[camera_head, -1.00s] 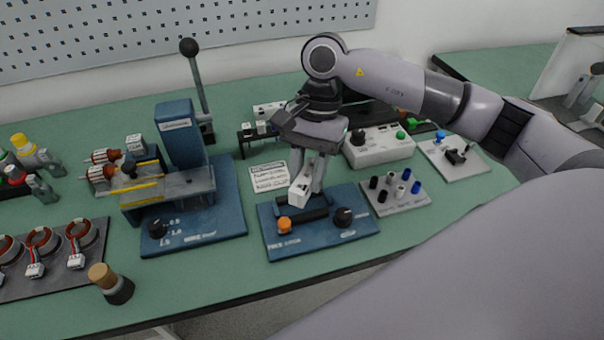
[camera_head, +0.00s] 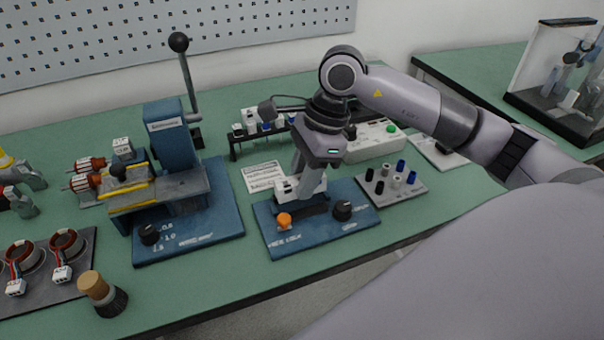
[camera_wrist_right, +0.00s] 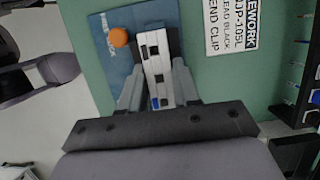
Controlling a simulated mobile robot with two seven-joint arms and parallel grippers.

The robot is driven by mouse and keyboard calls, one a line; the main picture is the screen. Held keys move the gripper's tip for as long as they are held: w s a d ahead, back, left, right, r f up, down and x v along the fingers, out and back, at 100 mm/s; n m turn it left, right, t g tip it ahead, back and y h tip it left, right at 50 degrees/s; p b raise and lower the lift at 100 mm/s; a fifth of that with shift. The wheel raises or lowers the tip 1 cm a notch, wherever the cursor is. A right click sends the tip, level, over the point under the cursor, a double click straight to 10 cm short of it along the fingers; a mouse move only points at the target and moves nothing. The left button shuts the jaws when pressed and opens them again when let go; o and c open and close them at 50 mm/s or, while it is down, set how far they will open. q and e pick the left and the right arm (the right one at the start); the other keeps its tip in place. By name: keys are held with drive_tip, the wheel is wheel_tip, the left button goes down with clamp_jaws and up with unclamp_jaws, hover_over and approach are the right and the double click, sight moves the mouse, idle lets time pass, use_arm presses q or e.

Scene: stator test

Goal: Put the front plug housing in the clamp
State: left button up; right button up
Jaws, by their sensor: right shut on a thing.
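A white front plug housing (camera_head: 286,186) is held between the fingers of my right gripper (camera_head: 305,194), over the clamp. The clamp is a dark block (camera_head: 314,208) on a blue base (camera_head: 297,238) with an orange button (camera_head: 284,220) and a black knob (camera_head: 342,210). In the right wrist view the housing (camera_wrist_right: 155,60) lies lengthwise between the two grey fingers (camera_wrist_right: 157,90), over the dark block. Fingers and housing hide much of the clamp, so I cannot tell whether the housing touches it. My left gripper is out of view.
A blue lever press (camera_head: 180,145) stands left of the clamp. A board of coloured posts (camera_head: 392,182) sits close on the right. A printed card (camera_head: 264,176) lies behind the base. A rack (camera_head: 262,132) of white connectors stands behind. Stators (camera_head: 66,245) lie at far left.

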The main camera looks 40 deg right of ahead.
drive_tip(key=shift+f, duration=0.35)
drive_tip(key=shift+f+b, duration=0.3)
drive_tip(key=shift+b, duration=0.3)
idle(0.6)
idle(0.4)
drive_tip(key=shift+f+b, duration=0.35)
drive_tip(key=shift+b, duration=0.05)
idle(0.3)
drive_tip(key=shift+s+f+b, duration=0.1)
drive_tip(key=shift+f+b, duration=0.15)
drive_tip(key=shift+b, duration=0.1)
